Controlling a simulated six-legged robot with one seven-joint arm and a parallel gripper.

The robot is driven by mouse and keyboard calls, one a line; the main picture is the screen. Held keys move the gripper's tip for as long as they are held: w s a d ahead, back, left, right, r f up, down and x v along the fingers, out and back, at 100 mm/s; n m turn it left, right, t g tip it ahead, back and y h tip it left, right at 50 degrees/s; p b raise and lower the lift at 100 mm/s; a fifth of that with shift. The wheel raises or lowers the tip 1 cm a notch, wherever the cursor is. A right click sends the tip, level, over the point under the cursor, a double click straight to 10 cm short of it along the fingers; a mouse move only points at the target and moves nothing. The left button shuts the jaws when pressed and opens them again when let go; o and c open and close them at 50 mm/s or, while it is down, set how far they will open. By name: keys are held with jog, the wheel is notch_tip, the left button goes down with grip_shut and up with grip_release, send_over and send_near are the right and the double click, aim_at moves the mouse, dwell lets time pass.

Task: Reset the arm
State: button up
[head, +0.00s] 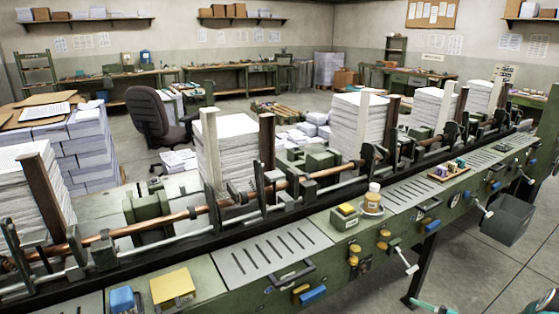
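My arm and gripper do not show clearly in the head view. Small teal and reddish parts are cut off at the bottom right edge, and I cannot tell what they belong to. The long green gathering machine (275,254) runs from the lower left to the upper right. Tall stacks of paper (232,150) stand in its stations between upright posts.
A yellow box (172,287) and a blue one (122,299) sit on the ledge. Levers and a dark bin (508,218) stick out from the machine's front. An office chair (155,118) and workbenches stand behind.

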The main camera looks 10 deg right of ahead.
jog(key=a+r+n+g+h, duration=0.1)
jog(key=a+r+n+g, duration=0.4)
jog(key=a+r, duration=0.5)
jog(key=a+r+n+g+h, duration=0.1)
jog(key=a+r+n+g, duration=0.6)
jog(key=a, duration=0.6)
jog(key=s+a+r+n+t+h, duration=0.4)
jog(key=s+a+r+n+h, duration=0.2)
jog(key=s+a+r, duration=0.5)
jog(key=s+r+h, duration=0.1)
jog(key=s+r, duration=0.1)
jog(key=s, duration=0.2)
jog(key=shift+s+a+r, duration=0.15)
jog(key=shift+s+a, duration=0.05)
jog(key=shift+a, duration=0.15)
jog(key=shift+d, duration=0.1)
